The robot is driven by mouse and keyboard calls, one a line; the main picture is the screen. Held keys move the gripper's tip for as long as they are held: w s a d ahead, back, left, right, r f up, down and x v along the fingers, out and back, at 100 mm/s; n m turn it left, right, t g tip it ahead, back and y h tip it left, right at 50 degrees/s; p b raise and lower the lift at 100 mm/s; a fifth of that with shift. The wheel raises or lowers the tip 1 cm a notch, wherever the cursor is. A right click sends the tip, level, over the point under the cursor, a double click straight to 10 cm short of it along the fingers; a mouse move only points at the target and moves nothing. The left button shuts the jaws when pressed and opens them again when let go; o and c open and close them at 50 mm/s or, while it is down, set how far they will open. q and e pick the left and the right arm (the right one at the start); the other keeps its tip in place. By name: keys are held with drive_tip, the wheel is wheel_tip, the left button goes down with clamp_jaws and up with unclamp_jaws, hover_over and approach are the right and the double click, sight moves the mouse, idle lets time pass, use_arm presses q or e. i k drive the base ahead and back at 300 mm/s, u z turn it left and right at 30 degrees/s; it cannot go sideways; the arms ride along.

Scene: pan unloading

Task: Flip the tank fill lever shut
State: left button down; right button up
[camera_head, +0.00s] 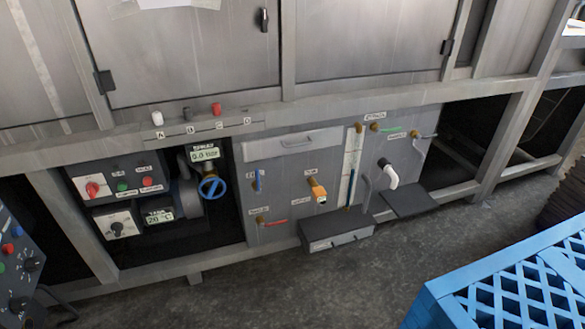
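The tank fill lever cannot be singled out, because the small labels on the grey valve panel (290,180) are too blurred to read. The panel bears several small levers: a blue lever (258,181) standing upright at the left, a red lever (275,223) lying sideways below it, a green lever (391,130) lying sideways at the upper right, and a grey-handled lever (428,136) further right. An orange valve (317,189) sits mid-panel. Neither gripper is in view.
A blue handwheel (211,187) and a switch box (120,185) are left of the panel. A grey drain box (337,238) and a dark step (410,203) jut out at floor level. A blue crate (500,285) fills the lower right. The floor (280,290) between is clear.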

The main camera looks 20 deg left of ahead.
sight(258, 190)
drive_tip(key=u, duration=0.15)
drive_tip(key=i, duration=0.95)
drive_tip(key=u, duration=0.55)
